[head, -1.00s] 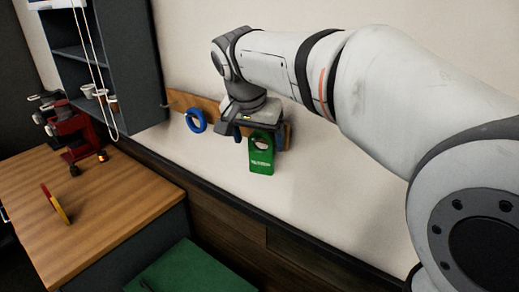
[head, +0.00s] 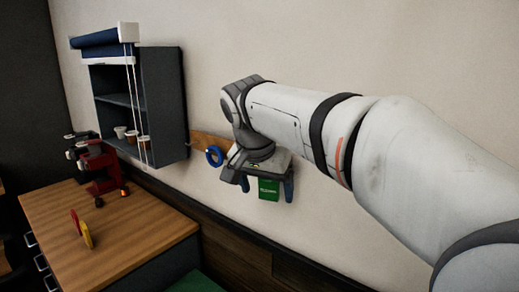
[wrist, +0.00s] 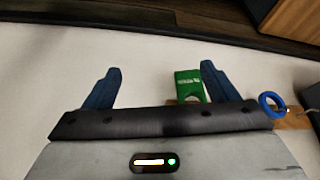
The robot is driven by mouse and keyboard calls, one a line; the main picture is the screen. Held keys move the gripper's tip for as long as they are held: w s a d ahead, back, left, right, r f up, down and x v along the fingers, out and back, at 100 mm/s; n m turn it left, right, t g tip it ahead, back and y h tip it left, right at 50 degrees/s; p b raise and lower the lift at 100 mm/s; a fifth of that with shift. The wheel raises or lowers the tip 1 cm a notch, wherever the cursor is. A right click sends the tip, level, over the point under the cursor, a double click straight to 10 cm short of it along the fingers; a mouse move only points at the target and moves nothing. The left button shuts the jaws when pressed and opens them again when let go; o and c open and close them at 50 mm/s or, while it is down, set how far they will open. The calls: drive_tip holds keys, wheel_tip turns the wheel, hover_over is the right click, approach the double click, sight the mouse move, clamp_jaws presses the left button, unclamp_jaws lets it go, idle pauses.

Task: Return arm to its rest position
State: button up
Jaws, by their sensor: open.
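My gripper (head: 267,190) is open and empty in front of the wall, its two blue fingers spread apart. In the head view a green tag (head: 269,184) shows between the fingers, its upper part hidden behind my gripper. In the wrist view, the green tag (wrist: 188,84) hangs at the wooden wall rail (wrist: 293,122), close to the right finger and away from the left one. My arm reaches in from the right in the head view.
A blue ring (head: 214,156) hangs on the rail, left of my gripper. A dark wall cabinet (head: 163,105) holds several cups. Below it, a wooden counter (head: 125,232) carries a red machine (head: 102,170) and a red and yellow item (head: 83,230). Bare wall lies above my arm.

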drive_tip(key=s+d+f+n+y, duration=0.1)
drive_tip(key=s+d+f+n, duration=0.1)
drive_tip(key=s+d+f, duration=0.5)
drive_tip(key=s+d+f+n, duration=0.2)
drive_tip(key=s+d+f, duration=0.5)
drive_tip(key=s+f, duration=0.3)
drive_tip(key=shift+s+f+n+g+y, duration=0.3)
drive_tip(key=shift+s+f+g+y, duration=0.1)
drive_tip(key=shift+s, duration=0.8)
drive_tip(key=shift+r, duration=0.1)
idle(0.7)
